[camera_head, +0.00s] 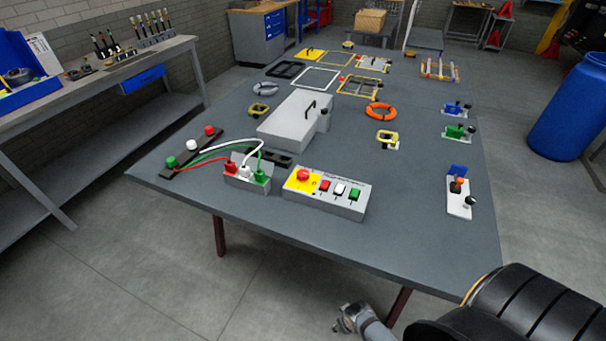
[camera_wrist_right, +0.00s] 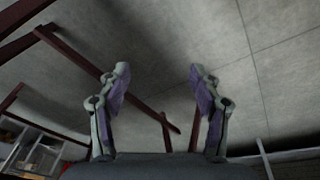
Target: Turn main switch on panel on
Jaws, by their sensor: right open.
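A grey control panel box (camera_head: 340,203) sits near the front edge of the table. It carries a red mushroom button (camera_head: 303,175) on a yellow plate and red (camera_head: 325,186), white (camera_head: 340,190) and green (camera_head: 355,194) switches. I cannot tell which is the main switch or how it is set. My right gripper (camera_head: 348,318) is low in front of the table, below its top and apart from the panel. In the right wrist view it is open and empty (camera_wrist_right: 158,78), with floor and table legs beyond. My left gripper is not in view.
The dark table top (camera_head: 420,225) holds a box with red, white and green plugs (camera_head: 246,178) left of the panel. A white base with a lever and knob (camera_head: 459,197) stands at right. A blue barrel (camera_head: 570,120) stands on the floor. The front right table surface is clear.

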